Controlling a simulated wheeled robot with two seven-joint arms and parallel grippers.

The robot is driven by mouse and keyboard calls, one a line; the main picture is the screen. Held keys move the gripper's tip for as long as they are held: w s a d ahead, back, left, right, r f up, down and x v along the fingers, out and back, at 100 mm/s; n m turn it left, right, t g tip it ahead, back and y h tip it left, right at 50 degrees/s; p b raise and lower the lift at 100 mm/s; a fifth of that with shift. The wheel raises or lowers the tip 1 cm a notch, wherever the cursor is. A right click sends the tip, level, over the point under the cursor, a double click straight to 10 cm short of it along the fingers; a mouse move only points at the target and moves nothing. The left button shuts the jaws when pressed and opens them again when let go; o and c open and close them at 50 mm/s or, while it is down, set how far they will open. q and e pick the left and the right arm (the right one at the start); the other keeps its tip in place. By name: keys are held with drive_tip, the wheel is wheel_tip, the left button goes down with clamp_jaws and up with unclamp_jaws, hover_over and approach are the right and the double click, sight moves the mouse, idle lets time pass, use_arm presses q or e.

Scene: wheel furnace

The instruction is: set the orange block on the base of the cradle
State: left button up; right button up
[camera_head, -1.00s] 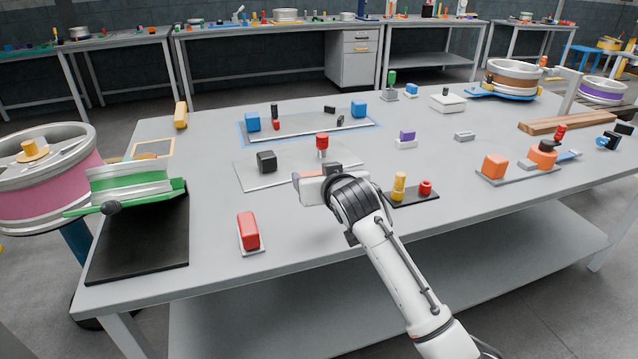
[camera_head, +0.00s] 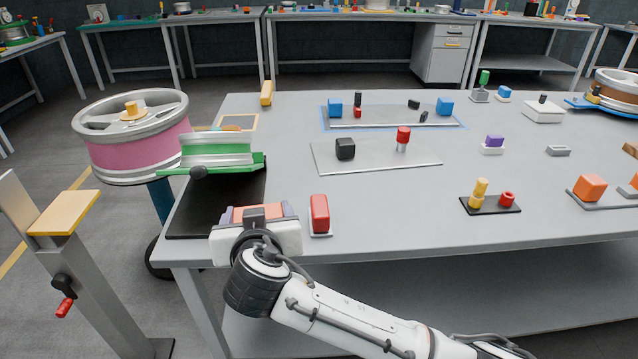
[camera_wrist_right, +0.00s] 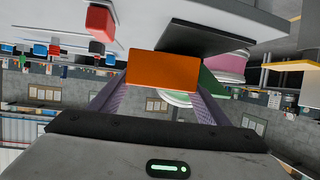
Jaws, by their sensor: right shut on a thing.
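The orange block (camera_head: 264,212) is held between the purple fingers of my right gripper (camera_head: 256,214), over the table's front left edge. In the right wrist view the orange block (camera_wrist_right: 163,71) fills the gap between the fingers. The cradle (camera_head: 216,151) is a grey trough with green sides at the table's left end. Its black flat base (camera_head: 205,210) extends toward the front, left of and partly behind the gripper. The base also shows in the right wrist view (camera_wrist_right: 197,38), beyond the block. I cannot tell the block's height above the table. My left gripper is out of view.
A red block (camera_head: 319,214) on a small white plate stands close to the right of my gripper. A pink-rimmed wheel (camera_head: 135,140) stands left of the cradle. A post with a yellow top (camera_head: 64,213) stands on the floor at left.

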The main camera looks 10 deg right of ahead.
drive_tip(key=s+a+f, duration=0.2)
drive_tip(key=s+a, duration=0.1)
drive_tip(key=s, duration=0.3)
drive_tip(key=s+a+f, duration=0.3)
drive_tip(key=s+a, duration=0.1)
drive_tip(key=s, duration=0.3)
drive_tip(key=shift+s+f, duration=0.1)
drive_tip(key=w, duration=0.7)
drive_tip(key=w+f, duration=0.1)
drive_tip(key=w, duration=1.4)
drive_tip(key=shift+d+f, duration=0.4)
drive_tip(key=shift+f, duration=0.55)
